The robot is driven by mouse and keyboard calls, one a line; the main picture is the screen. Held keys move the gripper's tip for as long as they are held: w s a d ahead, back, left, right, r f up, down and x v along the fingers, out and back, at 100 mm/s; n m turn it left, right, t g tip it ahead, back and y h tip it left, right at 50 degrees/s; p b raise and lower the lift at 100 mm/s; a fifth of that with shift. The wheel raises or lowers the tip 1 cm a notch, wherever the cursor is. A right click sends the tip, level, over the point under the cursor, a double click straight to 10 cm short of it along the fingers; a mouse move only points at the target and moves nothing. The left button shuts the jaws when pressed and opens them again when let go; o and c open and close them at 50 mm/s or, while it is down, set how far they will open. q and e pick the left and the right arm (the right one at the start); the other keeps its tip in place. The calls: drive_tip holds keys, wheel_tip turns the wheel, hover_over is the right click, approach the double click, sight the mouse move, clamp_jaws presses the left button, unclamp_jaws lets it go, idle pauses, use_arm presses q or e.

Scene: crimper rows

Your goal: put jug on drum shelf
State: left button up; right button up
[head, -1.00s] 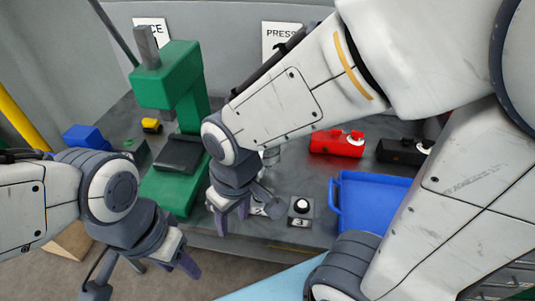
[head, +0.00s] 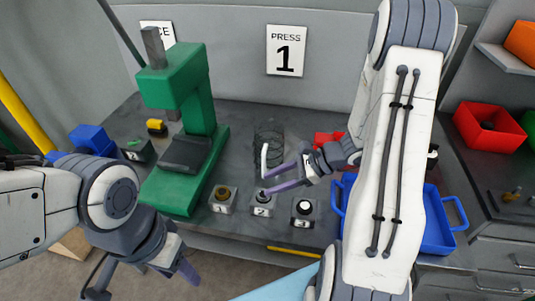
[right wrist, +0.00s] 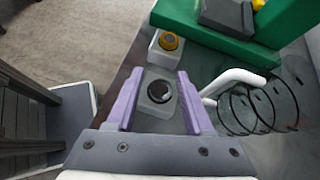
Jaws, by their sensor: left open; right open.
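What looks like a clear jug (head: 269,135) with dark rings and a white bent handle (head: 265,160) stands on the bench right of the green press. In the right wrist view the handle (right wrist: 236,78) and rings (right wrist: 262,110) are right of the fingers. My right gripper (head: 267,181) is open and empty, just in front of the handle, over the numbered buttons; the handle is not between its fingers (right wrist: 160,84). My left gripper (head: 144,282) is open and empty at the lower left, in front of the bench. I cannot tell which shelf is the drum shelf.
The green press (head: 185,85) stands left of the jug. Button boxes 1 (head: 222,200), 2 (head: 262,204) and 3 (head: 304,211) line the front edge. A blue tray (head: 440,245) is partly hidden behind my right arm. A wall shelf (head: 505,58) and red bin (head: 488,126) are at right.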

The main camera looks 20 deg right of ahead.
sight(268, 154)
drive_tip(key=w+d+m+t, duration=0.4)
drive_tip(key=d+m+t, duration=0.1)
drive_tip(key=d, duration=0.1)
drive_tip(key=p+x, duration=0.4)
drive_tip(key=x, duration=0.6)
drive_tip(key=shift+w+a+h, duration=0.2)
drive_tip(key=shift+w+h, duration=0.1)
drive_tip(key=shift+w, duration=0.15)
drive_tip(key=shift+r, duration=0.1)
clamp_jaws()
idle(0.4)
